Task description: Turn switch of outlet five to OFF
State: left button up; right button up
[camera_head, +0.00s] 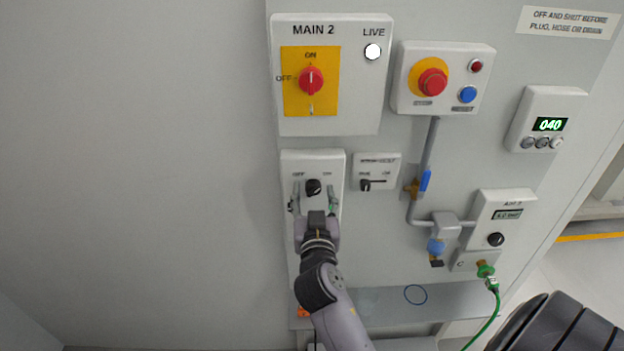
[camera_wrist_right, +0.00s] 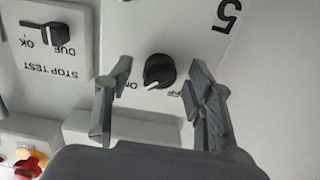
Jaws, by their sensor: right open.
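The outlet switch is a black rotary knob (camera_head: 314,187) on a light-grey panel (camera_head: 315,163) marked OFF at left and ON at right. In the right wrist view the knob (camera_wrist_right: 159,70) appears upside down, near a large "5" (camera_wrist_right: 229,14). Its white mark points to the lower left there, toward the ON label. My right gripper (camera_head: 314,198) is open, with one finger on each side of the knob. In the right wrist view its fingers (camera_wrist_right: 157,88) stand apart from the knob, with gaps on both sides. The lower panel is hidden behind my right arm. My left gripper is not in view.
A stop test box (camera_head: 376,171) with a small black switch sits close to the right. The MAIN 2 box (camera_head: 327,75) with a red rotary switch is above. An emergency stop (camera_head: 432,82), pipe (camera_head: 425,150) and green hose (camera_head: 494,305) are farther right. Bare wall lies left.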

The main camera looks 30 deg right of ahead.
jog(key=shift+w+d, duration=0.15)
jog(key=shift+w, duration=0.1)
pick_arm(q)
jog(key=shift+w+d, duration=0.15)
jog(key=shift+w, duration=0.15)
pick_arm(e)
jog(key=shift+r, duration=0.15)
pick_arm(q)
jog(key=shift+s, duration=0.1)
pick_arm(e)
jog(key=shift+s, duration=0.15)
jog(key=shift+c, duration=0.7)
jog(key=c, duration=0.8)
jog(key=shift+c, duration=1.1)
